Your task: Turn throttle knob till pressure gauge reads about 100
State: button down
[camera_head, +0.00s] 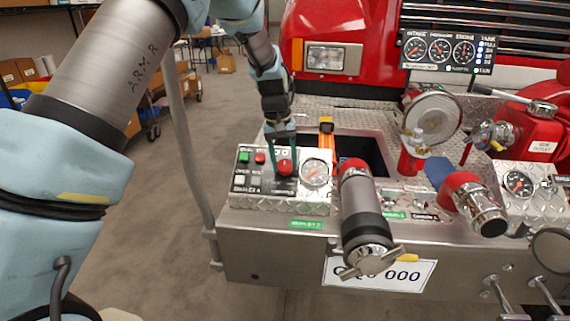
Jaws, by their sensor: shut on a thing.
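The red throttle knob (285,167) sits on the small metal control panel (310,207) on the truck's bumper. The round white pressure gauge (314,173) is just right of the knob on the same panel; its needle is too small to read. My gripper (283,158) reaches down from above, with its dark green fingers on either side of the knob, shut on it. The fingers partly cover the knob's upper part.
A large capped pipe (366,215) projects forward just right of the panel. An orange-yellow part (326,126) stands behind the gauge by a dark recess. More gauges (440,49) sit on an upper panel. A vertical grey pole (185,140) stands left of the bumper. Open floor lies left.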

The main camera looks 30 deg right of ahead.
aim_at(280, 162)
jog(key=shift+c, duration=1.4)
grip_release()
jog(key=shift+r, duration=0.15)
notch_tip(280, 162, up, 10)
jog(key=a+b, duration=0.1)
jog(key=b, duration=0.1)
jog(key=shift+w+r, duration=0.25)
jog(key=shift+w, duration=0.15)
